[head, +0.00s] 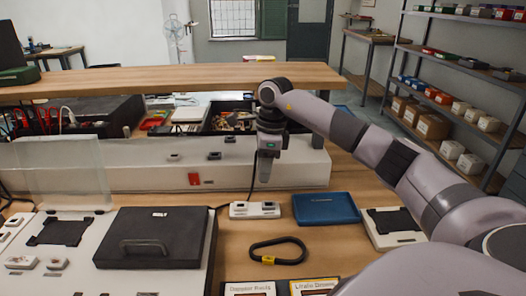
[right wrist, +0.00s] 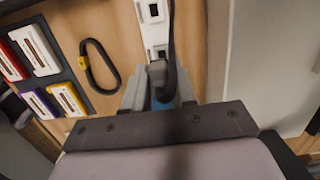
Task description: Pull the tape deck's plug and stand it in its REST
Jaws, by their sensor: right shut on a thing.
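My right gripper (head: 265,178) points down above the right part of a white socket strip (head: 240,210) on the table. In the right wrist view the gripper (right wrist: 160,92) is shut on a dark grey plug (right wrist: 158,70) with a thick black cable. The plug overlaps the near end of the socket strip (right wrist: 151,38); I cannot tell whether it touches a socket. In the head view the cable (head: 252,180) hangs beside the fingers towards the strip. Which slot is the REST I cannot tell. My left gripper is not in view.
A black cable loop with a yellow tag (head: 270,259) lies in front of the strip. A blue tray (head: 325,209) is to its right, and a black lidded case (head: 151,238) to its left. A long white box (head: 110,170) runs behind.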

